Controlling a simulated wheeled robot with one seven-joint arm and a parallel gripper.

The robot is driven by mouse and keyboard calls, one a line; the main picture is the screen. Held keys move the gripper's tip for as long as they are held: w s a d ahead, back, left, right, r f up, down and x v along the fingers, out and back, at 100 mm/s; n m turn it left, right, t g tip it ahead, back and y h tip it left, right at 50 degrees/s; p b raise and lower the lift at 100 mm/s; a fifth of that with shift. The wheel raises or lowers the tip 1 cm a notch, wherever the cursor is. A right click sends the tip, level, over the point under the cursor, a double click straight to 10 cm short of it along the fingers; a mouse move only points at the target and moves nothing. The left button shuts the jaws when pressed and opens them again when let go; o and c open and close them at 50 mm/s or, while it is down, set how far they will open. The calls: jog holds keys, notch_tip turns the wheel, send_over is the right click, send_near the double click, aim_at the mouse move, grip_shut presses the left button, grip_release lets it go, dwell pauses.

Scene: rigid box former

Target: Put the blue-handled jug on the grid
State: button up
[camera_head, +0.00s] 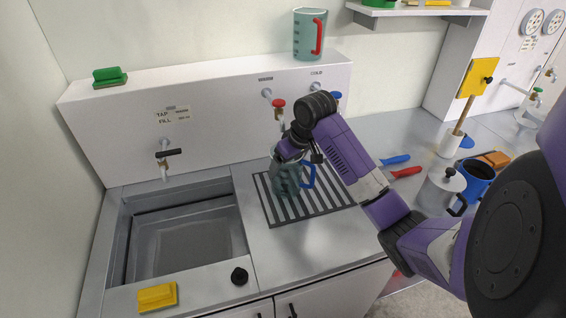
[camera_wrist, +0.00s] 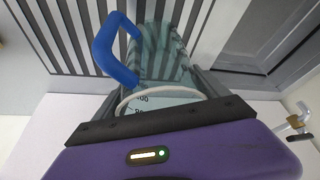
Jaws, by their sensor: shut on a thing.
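The blue-handled jug (camera_head: 286,183) is a clear greenish measuring jug.
A sink (camera_head: 185,245) lies left of the grid. A red-handled jug (camera_head: 309,35) stands on the ledge above. Red (camera_head: 278,103) and blue taps are close behind my gripper.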

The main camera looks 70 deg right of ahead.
jog(key=shift+w+d+f+p, duration=0.15)
jog(key=shift+w+d+f, duration=0.1)
jog(key=shift+w, duration=0.15)
jog(key=shift+w+d+f+p, duration=0.1)
jog(key=shift+w+d+p, duration=0.1)
jog(key=shift+w, duration=0.2)
jog(key=shift+f, duration=0.4)
jog(key=shift+f, duration=0.1)
jog(key=o, duration=1.4)
jog(key=shift+c, duration=0.2)
jog(key=b+v, duration=0.1)
jog(key=v, duration=1.1)
jog(key=shift+a, duration=0.1)
